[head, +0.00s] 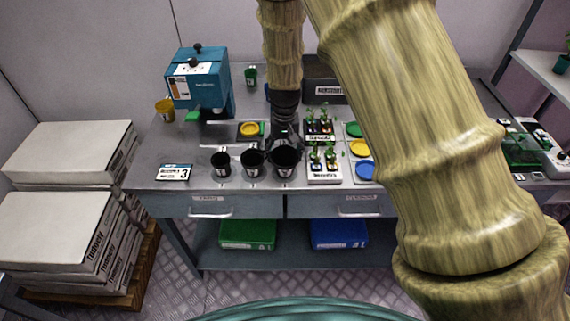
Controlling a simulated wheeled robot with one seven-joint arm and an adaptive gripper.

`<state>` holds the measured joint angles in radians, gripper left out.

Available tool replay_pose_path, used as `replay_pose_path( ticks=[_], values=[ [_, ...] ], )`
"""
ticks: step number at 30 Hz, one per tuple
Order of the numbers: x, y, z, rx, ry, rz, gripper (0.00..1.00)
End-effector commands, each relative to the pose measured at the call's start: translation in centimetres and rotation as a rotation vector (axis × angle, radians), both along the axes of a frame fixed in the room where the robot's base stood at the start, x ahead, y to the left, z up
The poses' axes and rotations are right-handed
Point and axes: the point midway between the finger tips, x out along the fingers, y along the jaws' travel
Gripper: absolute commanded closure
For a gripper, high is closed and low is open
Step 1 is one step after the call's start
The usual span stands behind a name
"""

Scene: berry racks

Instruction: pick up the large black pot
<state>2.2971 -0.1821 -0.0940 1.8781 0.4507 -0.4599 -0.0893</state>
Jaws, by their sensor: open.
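Three black pots stand in a row near the front edge of the metal table. They grow in size from left to right: a small one (221,166), a middle one (252,165) and the large black pot (285,166). My gripper (285,147) points down from my arm, right at the large pot's far rim in the picture. The gripper is open and looks empty. Its dark fingers blend with the pot, so I cannot tell whether they touch it.
White trays with seedlings (323,175) stand close to the right of the large pot. Coloured discs (363,170) lie further right. A yellow disc (249,129) lies behind the pots, and a blue machine (197,82) stands back left. A label card (174,172) lies front left.

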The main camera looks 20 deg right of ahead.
Motion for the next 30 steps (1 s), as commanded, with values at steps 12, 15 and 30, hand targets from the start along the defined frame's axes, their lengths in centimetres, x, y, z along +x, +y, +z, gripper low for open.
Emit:
replay_pose_path(
  ticks=[12,15,30],
  values=[
    [-0.01,0.01,-0.52,0.0,0.0,0.001,0.42],
    [0.0,0.0,-0.51,0.0,0.0,0.001,0.6],
    [0.01,0.01,-0.48,0.0,0.0,0.001,0.67]
  ],
)
